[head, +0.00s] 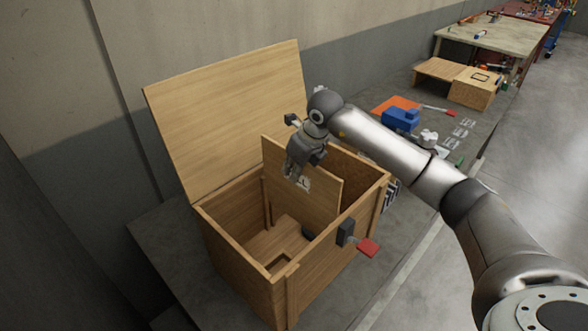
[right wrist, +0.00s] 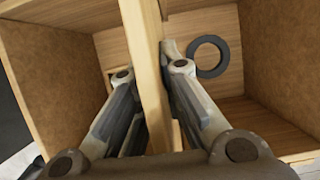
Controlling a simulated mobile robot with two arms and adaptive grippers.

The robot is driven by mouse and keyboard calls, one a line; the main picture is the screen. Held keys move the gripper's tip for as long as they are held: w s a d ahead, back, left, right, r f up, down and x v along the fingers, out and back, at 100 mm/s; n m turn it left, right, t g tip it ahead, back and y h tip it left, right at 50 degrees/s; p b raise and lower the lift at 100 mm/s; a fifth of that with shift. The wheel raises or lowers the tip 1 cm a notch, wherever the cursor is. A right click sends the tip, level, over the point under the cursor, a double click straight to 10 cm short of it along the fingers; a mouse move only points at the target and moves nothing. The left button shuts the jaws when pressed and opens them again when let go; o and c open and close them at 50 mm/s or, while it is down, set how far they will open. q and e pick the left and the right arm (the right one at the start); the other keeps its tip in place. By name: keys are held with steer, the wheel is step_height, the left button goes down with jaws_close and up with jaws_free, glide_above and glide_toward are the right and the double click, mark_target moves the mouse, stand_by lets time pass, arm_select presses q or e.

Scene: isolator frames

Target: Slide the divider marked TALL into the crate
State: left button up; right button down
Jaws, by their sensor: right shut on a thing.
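The wooden crate (head: 238,262) stands open in the head view, its lid (head: 232,115) raised at the back. A wooden divider panel (head: 322,190) is upright and partly inside the crate, its upper part above the rim. It bears a pale label (head: 303,183) that I cannot read in full. My right gripper (head: 297,168) is shut on the divider's top edge. In the right wrist view, the fingers (right wrist: 149,72) lie on both sides of the divider (right wrist: 146,60). Whether its lower edge sits in a slot is hidden. My left gripper is not in view.
A dark ring (right wrist: 208,57) lies inside the crate. A dark latch with a red tab (head: 367,247) sticks out from the crate's front right side. On the bench behind are a blue object (head: 401,119), an orange sheet (head: 391,105) and a wooden box (head: 473,89).

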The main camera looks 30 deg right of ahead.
mark_target(290, 215)
steer(key=shift+f+b, duration=5.3)
steer(key=shift+f, duration=1.85)
steer(key=c, duration=1.5)
jaws_free()
steer(key=v, duration=1.2)
